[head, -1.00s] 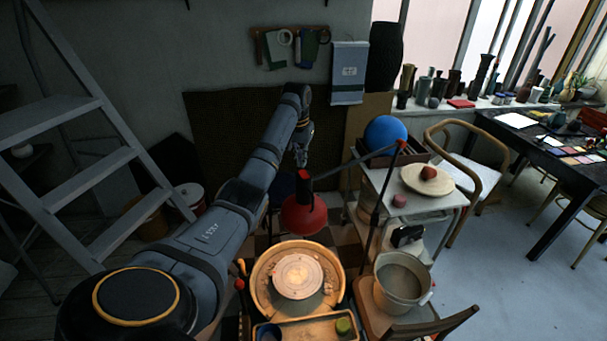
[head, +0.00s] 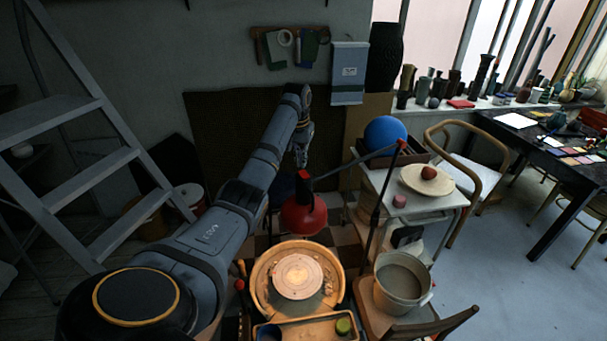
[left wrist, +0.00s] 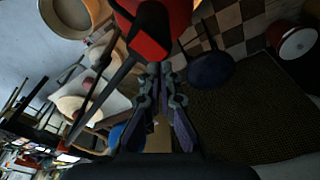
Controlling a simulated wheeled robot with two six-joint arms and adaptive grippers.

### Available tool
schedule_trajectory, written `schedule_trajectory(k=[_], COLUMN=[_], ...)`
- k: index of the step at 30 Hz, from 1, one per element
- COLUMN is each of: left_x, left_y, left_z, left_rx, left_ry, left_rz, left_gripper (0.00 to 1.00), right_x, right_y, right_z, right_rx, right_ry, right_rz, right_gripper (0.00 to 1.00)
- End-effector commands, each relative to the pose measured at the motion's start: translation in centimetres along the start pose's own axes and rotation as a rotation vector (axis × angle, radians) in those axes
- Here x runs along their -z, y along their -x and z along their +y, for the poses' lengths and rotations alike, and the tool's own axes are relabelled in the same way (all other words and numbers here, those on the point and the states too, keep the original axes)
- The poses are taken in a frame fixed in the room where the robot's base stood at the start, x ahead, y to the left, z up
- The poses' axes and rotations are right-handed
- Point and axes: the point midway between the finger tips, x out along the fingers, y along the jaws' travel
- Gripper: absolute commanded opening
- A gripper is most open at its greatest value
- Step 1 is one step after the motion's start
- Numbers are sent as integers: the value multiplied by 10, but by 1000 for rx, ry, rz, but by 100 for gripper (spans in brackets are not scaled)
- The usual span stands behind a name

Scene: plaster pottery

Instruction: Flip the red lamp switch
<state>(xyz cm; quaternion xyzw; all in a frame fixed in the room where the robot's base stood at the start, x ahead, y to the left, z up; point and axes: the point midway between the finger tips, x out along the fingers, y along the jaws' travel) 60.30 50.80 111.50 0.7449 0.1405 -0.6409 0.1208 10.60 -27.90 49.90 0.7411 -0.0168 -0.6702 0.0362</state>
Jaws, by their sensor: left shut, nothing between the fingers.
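The red lamp (head: 304,216) hangs with its shade over the pottery wheel, and light falls on the wheel below it. Its red switch (head: 304,174) sits in a dark housing on top of the shade. In the left wrist view the red switch (left wrist: 150,46) shows large near the top, with the shade (left wrist: 180,12) behind it. My left gripper (head: 301,161) is above and just behind the lamp head. Its fingers (left wrist: 160,68) are together and empty, close to the switch in the picture; I cannot tell whether they touch it. My right gripper is not in view.
The lamp's thin jointed arm (head: 350,165) runs right to a stand by a shelf trolley (head: 440,200) with a blue ball (head: 386,132). The pottery wheel (head: 297,277) is below, with a bucket (head: 402,283) to its right. A ladder (head: 75,110) stands left.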

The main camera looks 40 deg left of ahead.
Motion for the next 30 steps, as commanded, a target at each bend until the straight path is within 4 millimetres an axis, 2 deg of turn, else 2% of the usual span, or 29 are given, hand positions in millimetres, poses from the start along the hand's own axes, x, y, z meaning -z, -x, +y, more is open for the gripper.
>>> schedule_trajectory(k=[30], left_x=[-2], left_y=[-16], left_z=[0], left_rx=[0], left_ry=[0], left_rz=[-1], left_gripper=[0], right_x=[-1], right_y=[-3], right_z=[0], right_rx=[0], right_ry=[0], right_rz=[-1], right_gripper=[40])
